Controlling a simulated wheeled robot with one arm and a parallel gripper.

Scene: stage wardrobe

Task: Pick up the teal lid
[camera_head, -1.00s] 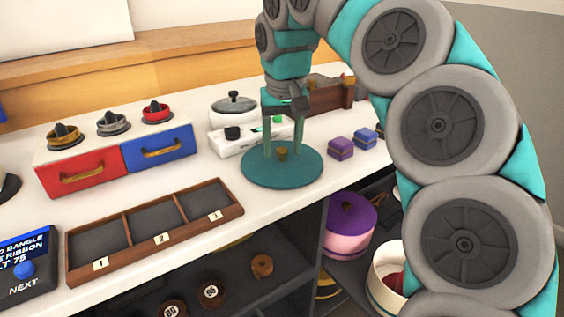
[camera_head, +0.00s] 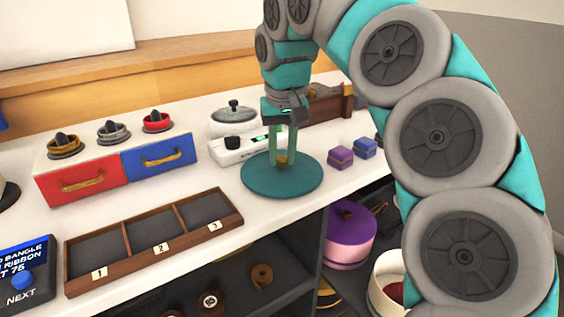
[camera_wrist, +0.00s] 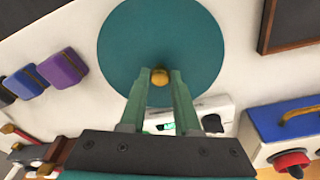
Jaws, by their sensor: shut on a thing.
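The teal lid (camera_head: 262,183) is a flat round disc with a small gold knob (camera_head: 281,160) at its middle. It is at the front part of the white counter, and I cannot tell whether it touches the surface. My gripper (camera_head: 281,157) points down over the lid's middle, its fingers closed on the gold knob. In the wrist view the teal lid (camera_wrist: 125,45) fills the upper middle, with the knob (camera_wrist: 159,76) between the fingertips (camera_wrist: 160,78).
Purple and blue boxes (camera_head: 341,157) stand right of the lid. A white device (camera_head: 232,150) and a lidded white pot (camera_head: 234,115) are behind it. A wooden three-slot tray (camera_head: 160,240) lies to the left. A pink-and-purple round box (camera_head: 350,240) sits on the shelf below.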

